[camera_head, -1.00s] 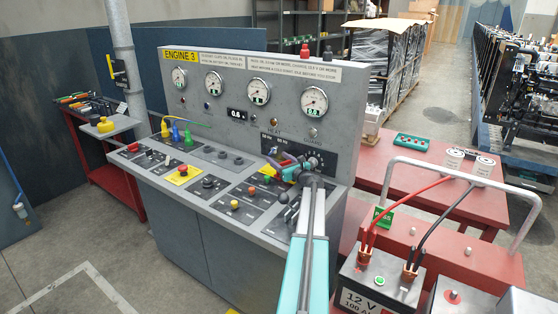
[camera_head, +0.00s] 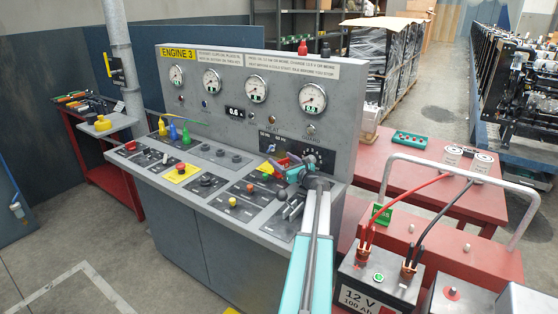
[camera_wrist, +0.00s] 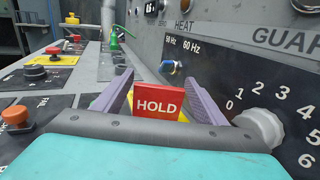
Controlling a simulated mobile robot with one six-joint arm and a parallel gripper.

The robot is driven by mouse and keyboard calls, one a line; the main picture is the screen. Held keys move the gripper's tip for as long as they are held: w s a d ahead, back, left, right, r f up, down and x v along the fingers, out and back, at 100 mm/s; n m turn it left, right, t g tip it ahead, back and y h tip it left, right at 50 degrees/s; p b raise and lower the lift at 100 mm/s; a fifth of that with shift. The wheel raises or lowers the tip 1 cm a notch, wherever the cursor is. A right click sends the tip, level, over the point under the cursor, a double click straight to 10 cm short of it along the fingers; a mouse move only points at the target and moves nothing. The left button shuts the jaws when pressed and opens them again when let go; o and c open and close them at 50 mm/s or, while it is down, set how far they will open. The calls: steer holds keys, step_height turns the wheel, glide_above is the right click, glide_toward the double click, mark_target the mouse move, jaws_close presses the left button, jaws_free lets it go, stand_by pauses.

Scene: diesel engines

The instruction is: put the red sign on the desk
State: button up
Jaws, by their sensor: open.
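The red sign (camera_wrist: 159,104), lettered HOLD, stands upright between the two purple fingers of my gripper (camera_wrist: 157,88) in the wrist view. The fingers are apart, one on each side of it, and yellow shows behind its lower edge. The sign's foot is hidden by my gripper, so I cannot tell what it rests on. In the head view my gripper (camera_head: 284,165) is over the right end of the grey control desk (camera_head: 218,198), close to the upright panel. Only a little red shows there.
A rotary knob (camera_wrist: 260,128) with a numbered dial is close right of the fingers. Buttons and levers cover much of the desk, including an orange button (camera_wrist: 16,117). Blue and green clips (camera_head: 179,133) stand farther left. A red battery cart (camera_head: 440,240) stands at the right.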

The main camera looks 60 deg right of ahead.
steer(key=shift+b+v, duration=0.8)
steer(key=shift+v, duration=3.15)
